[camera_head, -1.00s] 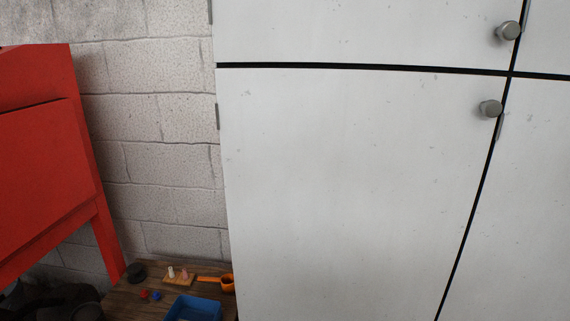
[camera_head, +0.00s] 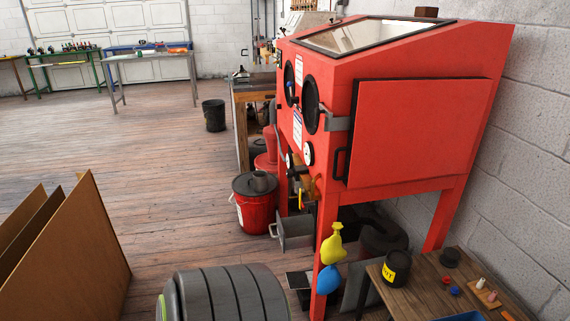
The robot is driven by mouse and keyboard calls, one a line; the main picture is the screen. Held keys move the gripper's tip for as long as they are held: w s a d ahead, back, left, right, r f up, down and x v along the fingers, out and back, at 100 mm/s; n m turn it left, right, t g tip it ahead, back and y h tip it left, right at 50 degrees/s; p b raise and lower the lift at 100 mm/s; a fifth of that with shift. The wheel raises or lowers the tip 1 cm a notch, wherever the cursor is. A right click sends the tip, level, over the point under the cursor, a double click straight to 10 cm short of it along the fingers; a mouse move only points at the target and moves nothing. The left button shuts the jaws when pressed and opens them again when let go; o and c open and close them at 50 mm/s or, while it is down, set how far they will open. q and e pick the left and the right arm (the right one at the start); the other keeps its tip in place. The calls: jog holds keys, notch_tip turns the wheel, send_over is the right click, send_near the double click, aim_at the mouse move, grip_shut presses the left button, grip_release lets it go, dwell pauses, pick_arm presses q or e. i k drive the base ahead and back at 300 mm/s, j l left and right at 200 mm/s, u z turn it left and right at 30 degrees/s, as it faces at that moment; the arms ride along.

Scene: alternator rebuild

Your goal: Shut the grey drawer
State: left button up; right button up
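A grey drawer (camera_head: 294,232) sticks out to the left from beneath the red blasting cabinet (camera_head: 420,130), near the cabinet's front legs. It looks pulled open, with its front plate and handle facing left. Its rear part is hidden by the red leg and the things under the cabinet. Neither of my grippers is in view.
A red bucket (camera_head: 256,205) with a dark lid stands close beside the drawer. A dark ribbed cylinder (camera_head: 228,295) and brown panels (camera_head: 75,255) stand in the foreground. A small wooden table (camera_head: 432,285) is at lower right. The wooden floor (camera_head: 150,150) at left is mostly clear.

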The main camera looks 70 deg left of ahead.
aim_at(294, 232)
jog(key=u, duration=0.45)
jog(key=j+u, duration=0.1)
jog(key=u, duration=0.8)
jog(key=j+u, duration=0.1)
jog(key=u, duration=0.35)
jog(key=i+u, duration=0.1)
jog(key=u, duration=0.35)
